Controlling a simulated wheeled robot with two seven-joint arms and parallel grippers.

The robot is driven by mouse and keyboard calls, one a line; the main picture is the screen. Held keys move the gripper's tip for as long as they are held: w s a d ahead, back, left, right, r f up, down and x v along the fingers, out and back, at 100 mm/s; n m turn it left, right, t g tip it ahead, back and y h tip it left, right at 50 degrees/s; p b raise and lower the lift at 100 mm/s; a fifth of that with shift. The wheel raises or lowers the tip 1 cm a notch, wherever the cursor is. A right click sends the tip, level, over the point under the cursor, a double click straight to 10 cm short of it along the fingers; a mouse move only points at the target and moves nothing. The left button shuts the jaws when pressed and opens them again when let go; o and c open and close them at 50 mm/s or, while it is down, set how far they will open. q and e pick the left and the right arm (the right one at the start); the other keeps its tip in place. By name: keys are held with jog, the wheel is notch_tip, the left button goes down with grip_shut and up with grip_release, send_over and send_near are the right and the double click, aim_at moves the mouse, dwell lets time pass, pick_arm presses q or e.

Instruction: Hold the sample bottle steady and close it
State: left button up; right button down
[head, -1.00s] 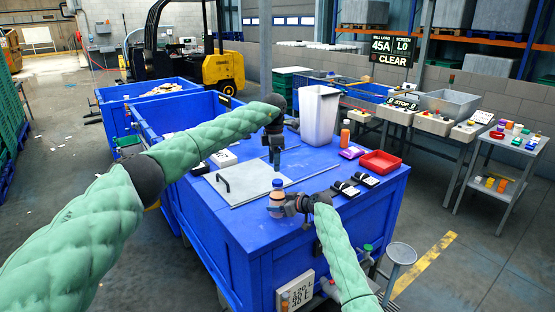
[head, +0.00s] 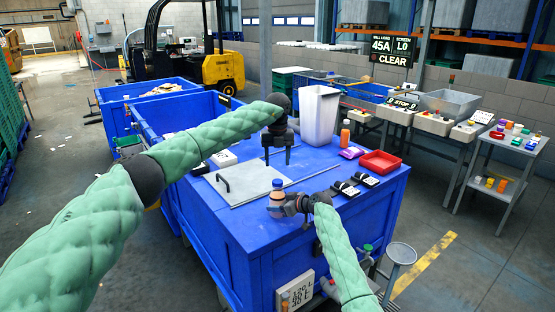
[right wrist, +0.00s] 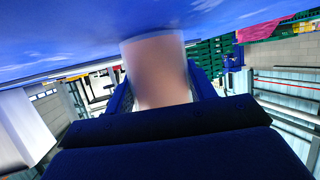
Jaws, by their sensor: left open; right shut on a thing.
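The sample bottle (head: 278,196) is a small bottle with pinkish-tan contents, upright at the front of the blue worktop. A dark blue cap (head: 277,183) sits on its top; I cannot tell how tight it is. My right gripper (head: 277,209) is shut around the bottle's lower body. In the right wrist view the bottle (right wrist: 160,72) shows large and blurred between the fingers, its cap out of view. My left gripper (head: 277,160) is open and empty, pointing down above the worktop, behind the bottle in the picture and apart from it.
The blue worktop (head: 240,225) holds a grey plate with a handle (head: 246,178), a tall white bin (head: 318,112), an orange bottle (head: 345,132), a red tray (head: 380,162), a purple packet (head: 352,152) and black-and-white items (head: 346,189). The worktop's front edge is close to the bottle.

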aim_at(278, 181)
pick_arm(q)
jog(key=n, duration=0.6)
jog(key=shift+f, duration=0.1)
dwell(0.3)
jog(key=shift+f, duration=3.95)
